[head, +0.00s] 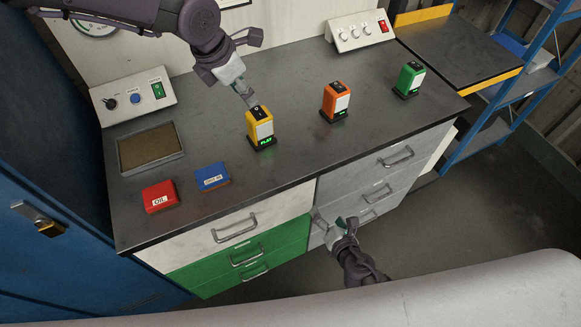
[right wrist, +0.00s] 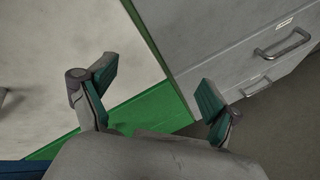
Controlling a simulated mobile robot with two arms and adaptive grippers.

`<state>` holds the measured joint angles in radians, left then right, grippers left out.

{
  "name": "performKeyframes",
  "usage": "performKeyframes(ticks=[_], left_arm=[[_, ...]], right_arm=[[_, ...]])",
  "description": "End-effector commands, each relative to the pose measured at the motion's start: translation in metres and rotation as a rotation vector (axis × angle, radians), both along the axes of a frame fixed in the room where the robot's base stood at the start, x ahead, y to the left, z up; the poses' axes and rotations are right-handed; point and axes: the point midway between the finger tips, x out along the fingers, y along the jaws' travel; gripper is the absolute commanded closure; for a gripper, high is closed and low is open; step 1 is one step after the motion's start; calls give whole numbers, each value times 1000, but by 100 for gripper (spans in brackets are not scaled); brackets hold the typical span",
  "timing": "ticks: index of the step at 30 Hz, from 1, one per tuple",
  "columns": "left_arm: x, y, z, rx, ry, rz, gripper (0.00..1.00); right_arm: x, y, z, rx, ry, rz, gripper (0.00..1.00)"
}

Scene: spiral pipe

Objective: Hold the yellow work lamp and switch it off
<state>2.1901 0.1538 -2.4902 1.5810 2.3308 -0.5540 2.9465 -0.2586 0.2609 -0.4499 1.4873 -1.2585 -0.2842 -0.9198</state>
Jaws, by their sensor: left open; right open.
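The yellow work lamp (head: 252,131) stands upright on the grey workbench (head: 215,135), left of its middle. It has a black top with a small mark, a pale side panel and a dark base with green lit lettering. My left gripper (head: 248,97) comes down from above, its fingertips just behind and above the lamp's top; I cannot tell whether they touch it. Its jaws are open and hold nothing visible. My right gripper (head: 341,226) is open and empty in front of the drawers, below the bench top. The right wrist view shows its spread fingers (right wrist: 157,88).
An orange lamp (head: 329,103) and a green lamp (head: 405,82) stand to the right. A tray (head: 181,154), a red box (head: 160,197) and a blue box (head: 212,177) lie to the left. Switch panels (head: 133,100) (head: 358,34) stand at the back. Bench around the yellow lamp is clear.

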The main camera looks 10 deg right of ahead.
Motion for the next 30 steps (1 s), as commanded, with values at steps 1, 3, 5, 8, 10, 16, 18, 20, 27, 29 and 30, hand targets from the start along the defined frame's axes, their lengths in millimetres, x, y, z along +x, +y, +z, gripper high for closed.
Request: performKeyframes(ticks=[1, 3, 5, 8, 10, 16, 18, 20, 27, 29, 30], left_arm=[[0, 0, 0, 0, 0, 0, 58], [0, 0, 0, 0, 0, 0, 58], [0, 0, 0, 0, 0, 0, 58], [0, 0, 0, 0, 0, 0, 58], [0, 0, 0, 0, 0, 0, 58], [0, 0, 0, 0, 0, 0, 58], [0, 0, 0, 0, 0, 0, 58], [0, 0, 0, 0, 0, 0, 58], [0, 0, 0, 0, 0, 0, 58], [0, 0, 0, 0, 0, 0, 58], [0, 0, 0, 0, 0, 0, 58]], right_arm=[[10, 11, 29, -90, -87, 73, 10], [20, 26, 67, -226, -207, 162, 10], [25, 38, 100, -338, -310, 226, 10], [28, 57, 150, -518, -473, 304, 10], [29, 62, 182, -630, -567, 316, 10], [37, 82, 212, -694, -664, 362, 10], [42, 91, 206, -626, -642, 387, 10], [45, 96, 202, -586, -630, 402, 10], [66, 108, 200, -547, -619, 411, 10], [75, 113, 200, -545, -620, 412, 10], [83, 115, 200, -547, -619, 411, 10]])
